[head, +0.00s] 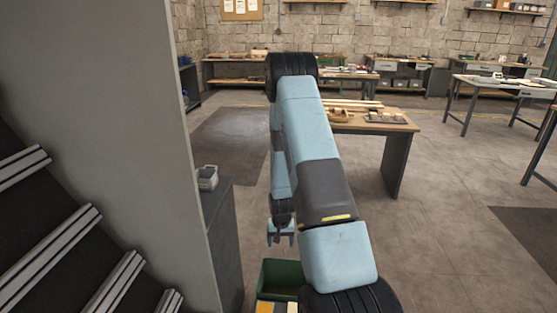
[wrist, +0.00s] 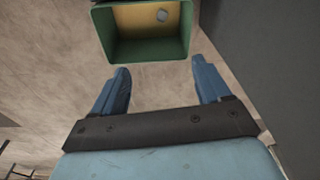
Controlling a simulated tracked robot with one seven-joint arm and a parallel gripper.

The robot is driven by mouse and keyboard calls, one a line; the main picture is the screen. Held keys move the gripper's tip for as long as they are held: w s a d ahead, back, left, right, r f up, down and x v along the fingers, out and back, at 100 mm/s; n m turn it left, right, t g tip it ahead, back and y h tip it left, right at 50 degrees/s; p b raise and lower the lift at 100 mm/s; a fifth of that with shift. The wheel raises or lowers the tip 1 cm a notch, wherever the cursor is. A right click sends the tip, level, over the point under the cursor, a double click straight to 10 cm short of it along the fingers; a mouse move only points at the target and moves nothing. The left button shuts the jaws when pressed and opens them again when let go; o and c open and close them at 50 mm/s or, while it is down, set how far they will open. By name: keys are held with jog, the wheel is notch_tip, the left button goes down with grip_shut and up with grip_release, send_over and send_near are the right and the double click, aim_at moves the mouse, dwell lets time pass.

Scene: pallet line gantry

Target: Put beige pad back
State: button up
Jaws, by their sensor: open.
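My gripper (head: 281,240) hangs below my arm in the head view, above and behind a green bin (head: 281,270). In the wrist view my gripper (wrist: 160,68) is open, with nothing between its two blue fingers. The green bin (wrist: 148,52) lies beyond the fingertips there, apart from them. A tan-beige surface (wrist: 135,18) shows inside the bin, with a small grey piece (wrist: 162,16) on it. I cannot tell whether that surface is the beige pad or the bin's floor.
A yellow patch (head: 264,307) and a pale patch (head: 291,308) show at the bin's near side. A dark cabinet (head: 222,235) with a grey object (head: 207,177) stands left of my gripper. A wooden-topped table (head: 375,123) stands behind my arm. Open floor (head: 440,230) lies right.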

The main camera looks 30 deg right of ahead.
jog(key=s+a+r+n+t, duration=0.1)
jog(key=a+r, duration=0.2)
jog(key=r, duration=0.8)
jog(key=s+a+r+n, duration=0.1)
jog(key=a+r, duration=0.1)
jog(key=r, duration=1)
jog(key=s+a+r+n+t, duration=0.1)
jog(key=a+r, duration=0.2)
jog(key=r, duration=0.8)
jog(key=s+a+r+n+t, duration=0.1)
jog(key=s+a+r, duration=0.2)
jog(key=s+r, duration=0.6)
jog(key=s+a+r+n+t, duration=0.1)
jog(key=s+a+r, duration=0.3)
jog(key=s+r, duration=0.5)
jog(key=shift+s+r, duration=0.15)
jog(key=shift+s, duration=2.8)
